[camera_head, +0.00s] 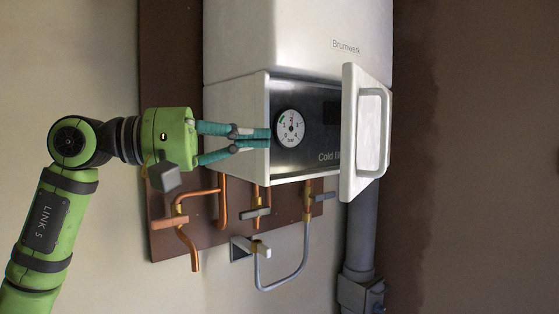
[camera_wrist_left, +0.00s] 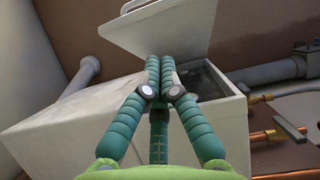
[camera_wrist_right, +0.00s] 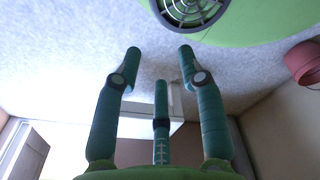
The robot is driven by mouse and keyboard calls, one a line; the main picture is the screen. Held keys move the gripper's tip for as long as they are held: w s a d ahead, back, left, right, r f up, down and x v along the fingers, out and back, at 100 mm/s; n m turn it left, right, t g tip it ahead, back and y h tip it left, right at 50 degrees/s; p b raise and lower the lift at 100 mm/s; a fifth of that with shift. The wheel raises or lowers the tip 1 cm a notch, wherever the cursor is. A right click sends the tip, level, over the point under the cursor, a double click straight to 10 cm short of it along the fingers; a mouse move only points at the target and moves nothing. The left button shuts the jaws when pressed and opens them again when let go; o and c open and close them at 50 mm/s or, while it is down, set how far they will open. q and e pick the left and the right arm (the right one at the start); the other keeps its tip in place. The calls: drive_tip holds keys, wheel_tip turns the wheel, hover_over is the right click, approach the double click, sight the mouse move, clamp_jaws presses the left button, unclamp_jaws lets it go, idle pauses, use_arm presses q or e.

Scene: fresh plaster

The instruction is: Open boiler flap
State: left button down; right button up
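The white boiler (camera_head: 290,40) hangs on the wall. Its white flap (camera_head: 350,120) stands swung open at the right of the lower front, with a looped handle (camera_head: 370,133) on its face. The opening shows a dark panel (camera_head: 315,105) with a round gauge (camera_head: 290,128). My left gripper (camera_head: 268,138) comes in from the left, its fingers closed together in front of the panel's left side, with nothing seen between them. In the left wrist view the flap (camera_wrist_left: 170,30) lies beyond the fingertips. My right gripper (camera_wrist_right: 160,52) is open and empty, and out of the head view.
Copper pipes and valves (camera_head: 257,211) hang below the boiler on a brown board (camera_head: 165,90). A curved hose (camera_head: 290,280) and a thick grey pipe (camera_head: 360,240) run down beneath it. In the right wrist view a pink bucket-like thing (camera_wrist_right: 303,62) shows at the right.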

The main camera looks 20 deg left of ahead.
sight(384, 131)
use_arm(q)
drive_tip(key=w+d+t+p, duration=0.1)
drive_tip(key=w+d+p, duration=0.1)
drive_tip(key=d, duration=0.3)
drive_tip(key=w+d+y+p, duration=0.1)
drive_tip(key=w+d+p, duration=0.2)
drive_tip(key=w+d, duration=0.1)
drive_tip(key=shift+d+f+t+p, duration=0.2)
drive_tip(key=shift+d+t+p, duration=0.15)
drive_tip(key=shift+d, duration=0.35)
drive_tip(key=shift+s, duration=0.1)
